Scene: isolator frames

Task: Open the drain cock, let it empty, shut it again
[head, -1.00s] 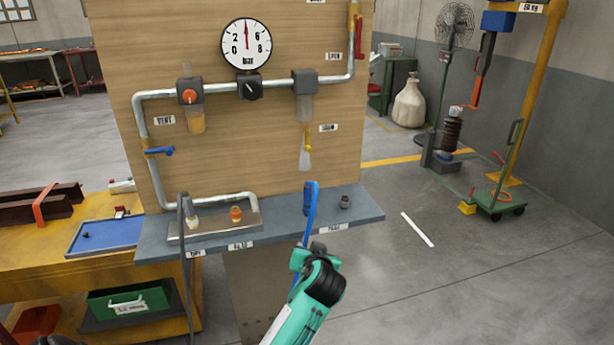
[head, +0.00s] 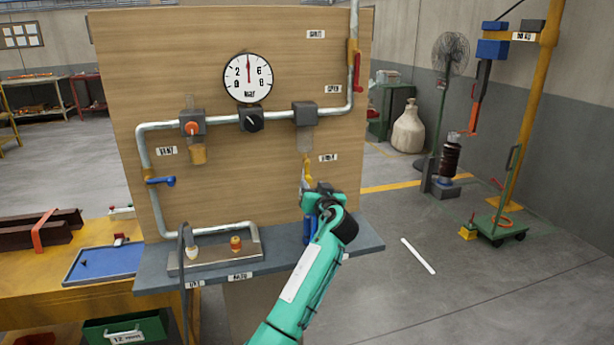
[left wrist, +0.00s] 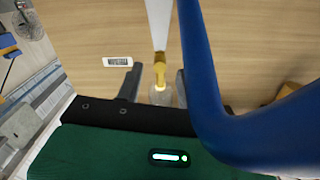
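The drain cock (head: 307,170) is a small yellow lever under the clear bowl (head: 305,141) of the right-hand unit on the wooden board. It also shows in the left wrist view (left wrist: 175,68), with a pale spout (left wrist: 159,22) beyond it. My left gripper (left wrist: 155,82) is open, its two dark fingers on either side of the cock and bowl end, with gaps visible. In the head view the left gripper (head: 310,188) is just below the cock and partly covers it and the spout. Whether a finger touches the lever cannot be told. My right gripper is out of view.
A blue hose-like part (left wrist: 225,110) crosses close beside the left gripper. A grey shelf (head: 365,238) lies below, carrying a metal tray (head: 215,258). Pipes, a gauge (head: 248,77) and a blue-handled valve (head: 160,181) are on the board.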

